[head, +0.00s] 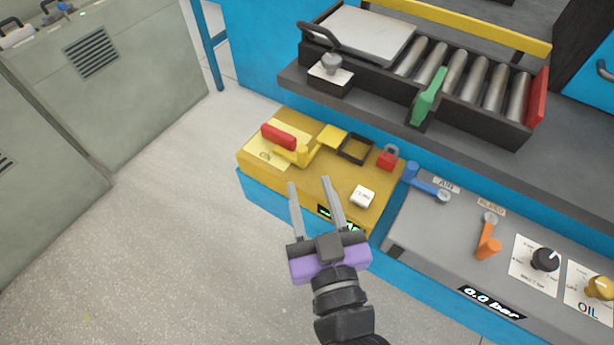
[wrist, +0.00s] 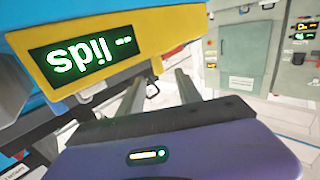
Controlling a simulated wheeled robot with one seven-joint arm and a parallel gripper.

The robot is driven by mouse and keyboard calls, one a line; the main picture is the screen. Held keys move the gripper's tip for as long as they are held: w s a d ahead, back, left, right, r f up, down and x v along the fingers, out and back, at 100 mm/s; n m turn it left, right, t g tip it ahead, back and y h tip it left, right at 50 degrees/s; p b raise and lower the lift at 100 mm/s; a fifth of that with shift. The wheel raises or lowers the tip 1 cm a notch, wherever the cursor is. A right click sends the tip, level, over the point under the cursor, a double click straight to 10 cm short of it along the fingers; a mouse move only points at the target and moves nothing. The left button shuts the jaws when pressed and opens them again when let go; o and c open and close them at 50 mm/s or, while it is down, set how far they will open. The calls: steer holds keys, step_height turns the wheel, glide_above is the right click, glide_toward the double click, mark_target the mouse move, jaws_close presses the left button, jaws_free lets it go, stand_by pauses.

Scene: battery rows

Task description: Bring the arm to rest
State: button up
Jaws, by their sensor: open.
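My gripper (head: 312,187) is open, with its two grey fingers apart and nothing between them. In the head view it is in front of the yellow panel (head: 318,178), its fingers overlapping the panel's near edge in the picture. Whether they touch it I cannot tell. The purple gripper body (head: 330,262) shows below the fingers. In the wrist view the fingers (wrist: 160,88) point away, below and right of the yellow panel edge (wrist: 150,40) with its green-lit display (wrist: 92,55).
The yellow panel bears a red-handled lever (head: 279,137), a red padlock (head: 388,157) and a white block (head: 362,196). Right of it, a grey panel has a blue lever (head: 428,180) and an orange lever (head: 488,240). A roller tray (head: 440,107) stands behind. The floor (head: 140,240) at left is clear.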

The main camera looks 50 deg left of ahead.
steer(key=shift+s+d, duration=0.1)
steer(key=shift+d, duration=0.05)
stand_by(0.5)
steer(key=shift+d+r+m, duration=0.1)
steer(key=shift+r+m, duration=0.1)
steer(key=shift+m, duration=0.1)
steer(key=d+f+m+t+h, duration=0.2)
steer(key=d+m+t+h, duration=0.55)
steer(key=d, duration=1.35)
steer(key=s+d+f+m+g+h, duration=0.3)
steer(key=s+d+h, duration=0.5)
steer(key=s+d, duration=1)
step_height(320, 180, up, 13)
steer(key=w+t+p, duration=0.1)
steer(key=p, duration=1.3)
steer(key=shift+w+d+m+p, duration=0.3)
steer(key=shift+d+m, duration=0.05)
steer(key=shift+d, duration=0.05)
